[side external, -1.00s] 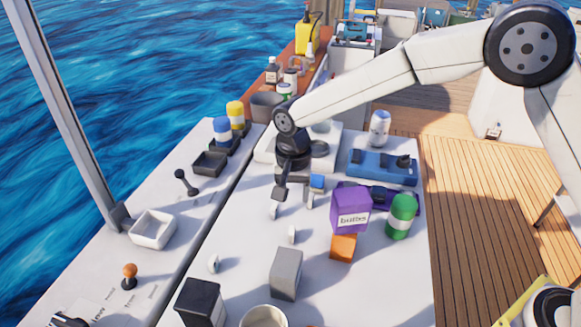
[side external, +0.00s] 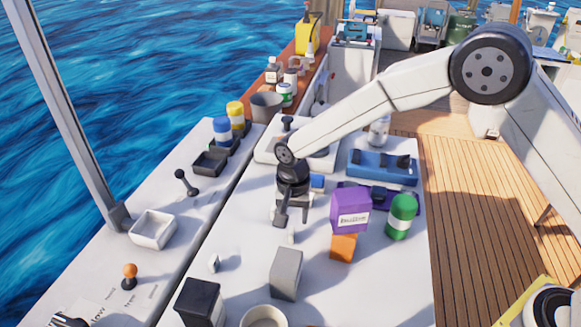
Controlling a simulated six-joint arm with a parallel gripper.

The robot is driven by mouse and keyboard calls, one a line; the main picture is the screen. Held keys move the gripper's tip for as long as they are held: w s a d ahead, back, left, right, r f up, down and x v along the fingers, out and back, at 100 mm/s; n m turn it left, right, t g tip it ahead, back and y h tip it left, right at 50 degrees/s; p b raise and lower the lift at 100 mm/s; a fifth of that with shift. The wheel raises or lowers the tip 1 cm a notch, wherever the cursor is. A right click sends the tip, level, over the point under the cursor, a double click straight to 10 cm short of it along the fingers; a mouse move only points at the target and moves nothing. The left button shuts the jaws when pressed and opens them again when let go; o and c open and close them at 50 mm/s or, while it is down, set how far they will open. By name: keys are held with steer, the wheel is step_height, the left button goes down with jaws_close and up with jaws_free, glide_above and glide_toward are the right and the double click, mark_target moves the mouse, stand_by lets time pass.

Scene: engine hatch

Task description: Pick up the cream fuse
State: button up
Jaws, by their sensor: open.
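My gripper (side external: 293,217) is open and points down over the middle of the white work surface (side external: 240,218). A small pale upright piece (side external: 291,237) shows just below the fingers, partly hidden by them. A second small pale piece (side external: 214,263) stands apart to the lower left, and a third (side external: 271,212) shows just left of the gripper. They are too small to tell which is the cream fuse. Nothing clearly sits between the fingers.
A grey block (side external: 286,273), an orange block (side external: 343,247), a purple box (side external: 350,209) and a green can (side external: 401,216) stand near the gripper. A black box (side external: 200,302) and a cup (side external: 264,317) are at the front.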

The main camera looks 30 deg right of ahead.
mark_target(292, 227)
steer(key=shift+f, duration=0.15)
steer(key=shift+a+f, duration=0.1)
steer(key=shift+f, duration=2.35)
steer(key=shift+c, duration=0.2)
jaws_close()
